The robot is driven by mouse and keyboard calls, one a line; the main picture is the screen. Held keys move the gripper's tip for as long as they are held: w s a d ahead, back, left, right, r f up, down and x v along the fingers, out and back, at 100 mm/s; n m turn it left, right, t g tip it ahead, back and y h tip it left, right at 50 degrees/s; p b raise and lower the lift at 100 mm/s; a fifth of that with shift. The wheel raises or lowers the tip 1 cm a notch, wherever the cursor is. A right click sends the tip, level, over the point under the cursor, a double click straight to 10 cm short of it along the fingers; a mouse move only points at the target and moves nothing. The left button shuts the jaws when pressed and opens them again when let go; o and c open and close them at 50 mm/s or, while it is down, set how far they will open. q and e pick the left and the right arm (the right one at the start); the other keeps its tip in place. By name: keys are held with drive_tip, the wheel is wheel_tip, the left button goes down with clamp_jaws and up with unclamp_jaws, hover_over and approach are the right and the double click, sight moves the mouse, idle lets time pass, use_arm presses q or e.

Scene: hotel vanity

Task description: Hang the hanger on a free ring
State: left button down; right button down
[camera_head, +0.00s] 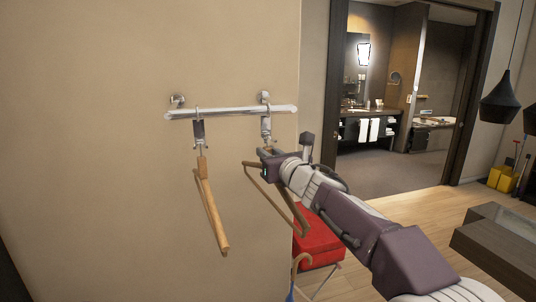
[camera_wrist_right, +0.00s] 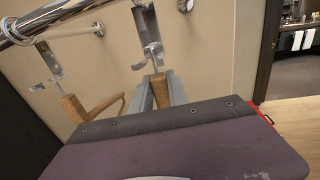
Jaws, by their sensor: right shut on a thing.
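A chrome rail (camera_head: 228,112) is fixed to the beige wall, with a left ring (camera_head: 198,127) and a right ring (camera_head: 266,125) hanging from it. One wooden hanger (camera_head: 213,213) hangs below the left ring. My right gripper (camera_head: 268,154) is shut on another wooden hanger (camera_head: 284,203) just under the right ring. In the right wrist view, the held hanger (camera_wrist_right: 160,92) stands between the fingers, its metal stem close to the ring fitting (camera_wrist_right: 149,45). I cannot tell whether the stem is seated in it. My left gripper is out of view.
The left hanger (camera_wrist_right: 73,106) shows beside the fingers in the right wrist view. A red-topped stool (camera_head: 320,247) stands below my right arm, by the wall's edge. Open wall lies left of the rail. A doorway to a bathroom is at the back right.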

drive_tip(key=shift+f+b, duration=0.45)
drive_tip(key=shift+b, duration=0.1)
idle(0.4)
drive_tip(key=c, duration=1.2)
unclamp_jaws()
